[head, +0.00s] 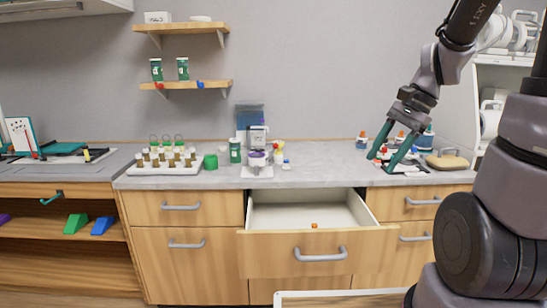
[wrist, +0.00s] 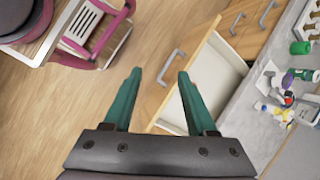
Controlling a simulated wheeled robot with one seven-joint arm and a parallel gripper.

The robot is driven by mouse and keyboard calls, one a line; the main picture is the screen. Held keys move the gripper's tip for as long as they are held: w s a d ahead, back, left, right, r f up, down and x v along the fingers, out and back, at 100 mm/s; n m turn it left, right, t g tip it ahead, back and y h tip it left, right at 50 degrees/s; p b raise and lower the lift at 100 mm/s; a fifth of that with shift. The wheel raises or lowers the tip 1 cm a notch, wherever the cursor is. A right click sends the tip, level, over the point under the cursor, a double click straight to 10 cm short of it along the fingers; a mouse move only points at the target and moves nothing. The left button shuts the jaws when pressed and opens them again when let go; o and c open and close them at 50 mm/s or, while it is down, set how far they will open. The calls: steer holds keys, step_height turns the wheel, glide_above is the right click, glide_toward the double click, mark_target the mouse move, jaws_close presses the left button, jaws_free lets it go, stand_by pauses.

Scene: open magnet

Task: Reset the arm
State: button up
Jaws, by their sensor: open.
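My gripper (head: 388,156) has teal fingers and is in front of the right part of the counter in the head view. In the wrist view my gripper (wrist: 160,85) is open, with nothing between its fingers, and the floor and the drawer front show beyond it. The open drawer (head: 319,254) is pulled out below the counter, with a small orange item (head: 314,225) at its front edge. The drawer also shows in the wrist view (wrist: 222,75).
The grey counter (head: 330,176) holds a white tray of vials (head: 163,168), a green cup (head: 210,162), a small scale (head: 257,171) and several bottles. Two wooden shelves (head: 185,85) hang above. Wooden floor (wrist: 50,120) lies clear in the wrist view.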

steer(key=s+r+n+t+h, duration=0.1)
steer(key=s+r+n+t, duration=0.1)
steer(key=r, duration=0.4)
steer(key=s+r+n+t+h, duration=0.2)
steer(key=s+r+n+t, duration=0.1)
steer(key=r+n+t, duration=0.2)
step_height(320, 180, up, 2)
steer(key=shift+s+a+r, duration=0.1)
steer(key=shift+s+a, duration=0.1)
steer(key=shift+a, duration=0.15)
